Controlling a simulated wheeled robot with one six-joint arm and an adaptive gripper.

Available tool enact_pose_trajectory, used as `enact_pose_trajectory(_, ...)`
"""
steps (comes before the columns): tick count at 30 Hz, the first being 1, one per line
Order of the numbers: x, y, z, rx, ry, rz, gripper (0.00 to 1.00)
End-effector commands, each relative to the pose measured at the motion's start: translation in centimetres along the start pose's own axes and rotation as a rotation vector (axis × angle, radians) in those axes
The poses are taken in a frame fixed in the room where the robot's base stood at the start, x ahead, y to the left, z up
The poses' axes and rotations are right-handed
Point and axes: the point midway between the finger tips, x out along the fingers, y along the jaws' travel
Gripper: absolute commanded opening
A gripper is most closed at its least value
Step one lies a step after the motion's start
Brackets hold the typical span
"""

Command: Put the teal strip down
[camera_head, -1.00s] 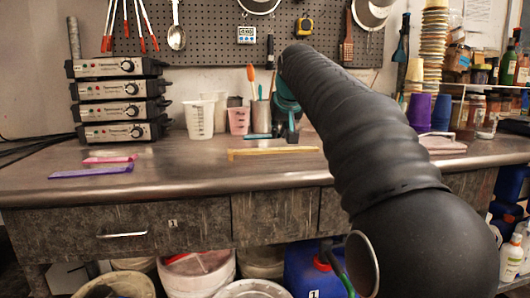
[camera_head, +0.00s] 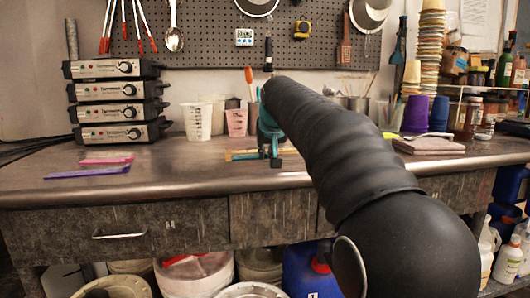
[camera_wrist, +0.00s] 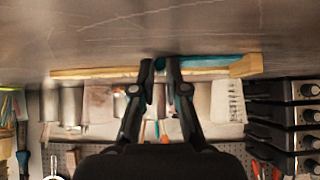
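The teal strip (camera_head: 245,157) is at my gripper (camera_head: 270,160), low over the counter by the yellow wooden bar (camera_head: 238,152). In the wrist view the strip (camera_wrist: 212,62) runs to the right from between my fingertips (camera_wrist: 160,66), along the yellow bar (camera_wrist: 100,73). The fingers stand close together with teal between them, so my gripper looks shut on the strip. Part of the strip is hidden behind a finger. I cannot tell whether the strip touches the counter or the bar.
On the counter (camera_head: 190,178), a pink strip (camera_head: 105,160) and a purple strip (camera_head: 88,172) lie at left. Stacked control boxes (camera_head: 115,95), a white measuring beaker (camera_head: 197,122) and a pink cup (camera_head: 236,122) stand behind. A folded cloth (camera_head: 428,146) lies right. The front middle is clear.

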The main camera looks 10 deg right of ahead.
Motion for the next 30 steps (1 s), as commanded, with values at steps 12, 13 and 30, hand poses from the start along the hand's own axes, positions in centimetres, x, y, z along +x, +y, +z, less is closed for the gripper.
enact_pose_trajectory(12, -0.1, 0.0, -0.1, 0.0, 0.0, 0.0, 0.39)
enact_pose_trajectory(13, -0.2, 0.0, -0.1, 0.0, 0.0, 0.0, 0.39)
enact_pose_trajectory(30, -9.5, 0.0, -0.1, 0.0, 0.001, 0.0, 0.39)
